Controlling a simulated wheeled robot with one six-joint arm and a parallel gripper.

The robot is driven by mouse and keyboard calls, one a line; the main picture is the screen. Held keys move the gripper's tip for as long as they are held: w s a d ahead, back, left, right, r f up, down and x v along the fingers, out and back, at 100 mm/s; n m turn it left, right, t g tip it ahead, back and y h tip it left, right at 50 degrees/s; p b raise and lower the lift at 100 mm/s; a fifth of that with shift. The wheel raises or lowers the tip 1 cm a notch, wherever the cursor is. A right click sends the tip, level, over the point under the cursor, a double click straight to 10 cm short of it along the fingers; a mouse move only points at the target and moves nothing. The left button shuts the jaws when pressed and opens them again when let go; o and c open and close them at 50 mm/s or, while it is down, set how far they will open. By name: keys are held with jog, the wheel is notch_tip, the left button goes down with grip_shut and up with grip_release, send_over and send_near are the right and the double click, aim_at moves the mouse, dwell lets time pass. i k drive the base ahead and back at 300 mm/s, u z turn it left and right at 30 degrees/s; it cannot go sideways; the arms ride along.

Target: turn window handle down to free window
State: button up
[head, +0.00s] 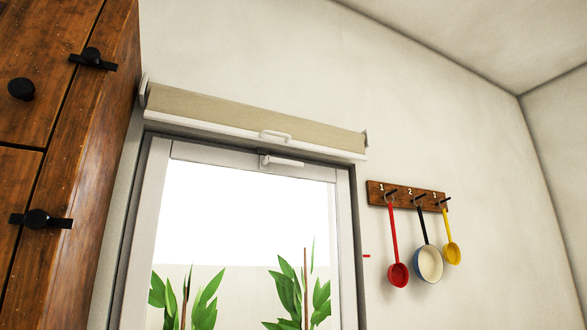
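The window (153,205) has a pale frame around a bright pane and stands in the middle of the head view, its lower part cut off by the picture's bottom edge. The window handle (284,161) is a small white lever at the top of the frame, lying roughly along the top rail and pointing right. The window looks shut. My gripper is not in this view, so its place and state do not show.
A rolled beige blind (250,119) with a white pull handle (275,135) hangs just above the window handle. A wooden cabinet (75,150) with black knobs stands at left. A rack (375,196) with red, white-blue and yellow ladles hangs at right. Green plants (205,300) show through the pane.

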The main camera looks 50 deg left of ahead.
aim_at(265, 160)
jog(key=u, duration=0.55)
jog(key=i, duration=0.75)
jog(key=u, duration=0.8)
